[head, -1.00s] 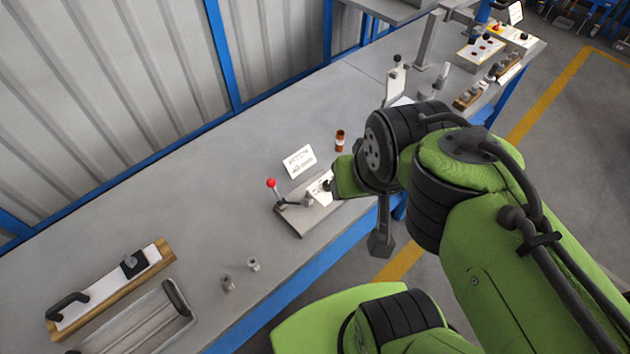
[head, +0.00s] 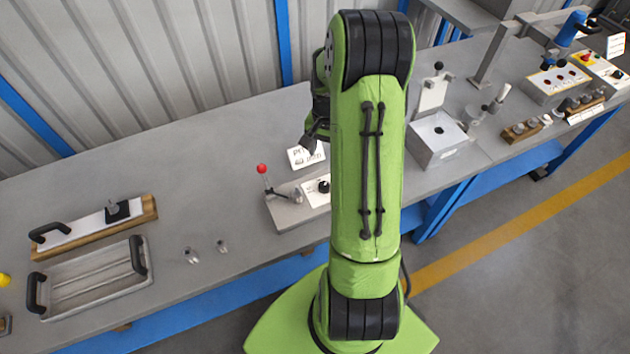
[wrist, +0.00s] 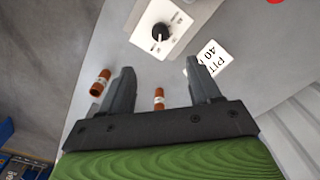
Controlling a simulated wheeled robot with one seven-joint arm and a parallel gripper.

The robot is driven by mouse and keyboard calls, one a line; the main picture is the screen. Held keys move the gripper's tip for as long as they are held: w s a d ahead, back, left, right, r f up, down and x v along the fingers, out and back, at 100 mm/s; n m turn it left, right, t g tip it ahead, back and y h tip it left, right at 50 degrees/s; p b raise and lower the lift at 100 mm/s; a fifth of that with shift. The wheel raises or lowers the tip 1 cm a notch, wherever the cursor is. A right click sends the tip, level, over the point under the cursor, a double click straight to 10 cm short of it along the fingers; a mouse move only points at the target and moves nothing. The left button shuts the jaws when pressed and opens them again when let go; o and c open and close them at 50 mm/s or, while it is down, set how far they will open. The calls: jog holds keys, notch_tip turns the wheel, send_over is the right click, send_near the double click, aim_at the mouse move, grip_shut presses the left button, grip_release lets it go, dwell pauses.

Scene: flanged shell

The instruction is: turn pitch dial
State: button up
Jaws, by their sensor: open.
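The pitch dial is a black knob (wrist: 160,32) on a white plate with markings. In the head view the knob (head: 323,187) sits on a grey base (head: 285,212), beside a red-balled lever (head: 262,170). My gripper (wrist: 155,75) is open and empty in the wrist view. The knob shows beyond the fingertips, roughly between them and apart from them. A white sign card reading "PIT… 40" (wrist: 213,58) stands to the right of the knob in the wrist view. In the head view my arm partly covers this sign (head: 305,157), and my fingers are mostly hidden.
Two orange-brown cylinders (wrist: 100,83) (wrist: 159,98) show near the fingers in the wrist view. A tray (head: 95,280), a handled wooden board (head: 95,228) and two small metal pieces (head: 192,256) lie to the left. A grey box (head: 438,138) stands right of my arm.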

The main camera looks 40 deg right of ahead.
aim_at(324, 186)
jog(key=f+b, duration=0.1)
jog(key=f, duration=1.4)
jog(key=shift+a+f, duration=0.15)
jog(key=shift+a, duration=0.05)
jog(key=c, duration=1.1)
jog(key=shift+o, duration=0.2)
